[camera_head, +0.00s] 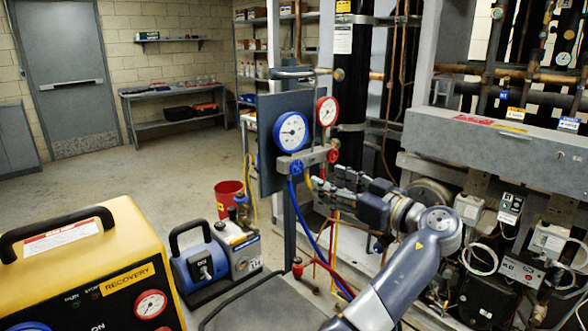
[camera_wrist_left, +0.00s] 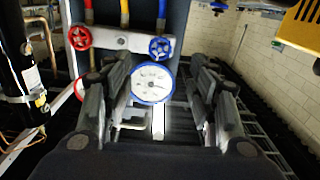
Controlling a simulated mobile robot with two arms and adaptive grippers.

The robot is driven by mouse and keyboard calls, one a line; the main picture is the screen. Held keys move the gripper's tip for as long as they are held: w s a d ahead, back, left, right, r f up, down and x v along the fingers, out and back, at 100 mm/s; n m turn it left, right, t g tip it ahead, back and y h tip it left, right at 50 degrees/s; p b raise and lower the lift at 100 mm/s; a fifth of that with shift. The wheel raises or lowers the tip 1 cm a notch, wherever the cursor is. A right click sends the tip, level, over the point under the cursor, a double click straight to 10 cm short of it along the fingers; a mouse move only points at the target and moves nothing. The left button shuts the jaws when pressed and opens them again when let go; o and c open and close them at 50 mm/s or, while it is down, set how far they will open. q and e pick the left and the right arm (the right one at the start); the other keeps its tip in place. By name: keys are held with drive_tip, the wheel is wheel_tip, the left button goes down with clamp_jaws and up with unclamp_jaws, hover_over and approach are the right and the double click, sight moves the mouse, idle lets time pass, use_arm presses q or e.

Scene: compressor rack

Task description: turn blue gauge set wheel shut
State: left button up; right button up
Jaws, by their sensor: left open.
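The gauge set (camera_head: 309,158) hangs on a grey panel on a post in the head view. Its blue wheel (camera_head: 296,167) is below the blue-rimmed gauge (camera_head: 291,131). In the left wrist view, which looks inverted, the blue wheel (camera_wrist_left: 160,47) shows just past the fingertips, roughly between them. My left gripper (camera_head: 318,184) is open, with its fingers pointing toward the manifold from the right. In the wrist view my left gripper (camera_wrist_left: 163,68) has its fingers wide apart with nothing between them; no contact with the wheel is visible. My right gripper is not in view.
A red wheel (camera_head: 333,156) and red gauge (camera_head: 327,111) sit beside the blue ones. Blue, yellow and red hoses hang below the manifold. A yellow recovery machine (camera_head: 90,260) and a blue pump (camera_head: 218,252) stand at left. The compressor rack (camera_head: 480,135) fills the right.

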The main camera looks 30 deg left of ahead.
sight(298, 168)
use_arm(q)
drive_tip(key=p+x, duration=0.2)
drive_tip(key=x, duration=0.7)
drive_tip(key=shift+a+p, duration=0.1)
drive_tip(key=shift+p, duration=0.2)
drive_tip(key=shift+w+a, duration=0.15)
drive_tip(key=shift+a, duration=0.1)
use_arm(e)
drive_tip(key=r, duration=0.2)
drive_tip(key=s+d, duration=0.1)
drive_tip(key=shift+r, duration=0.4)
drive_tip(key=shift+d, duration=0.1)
use_arm(q)
drive_tip(key=c, duration=1.1)
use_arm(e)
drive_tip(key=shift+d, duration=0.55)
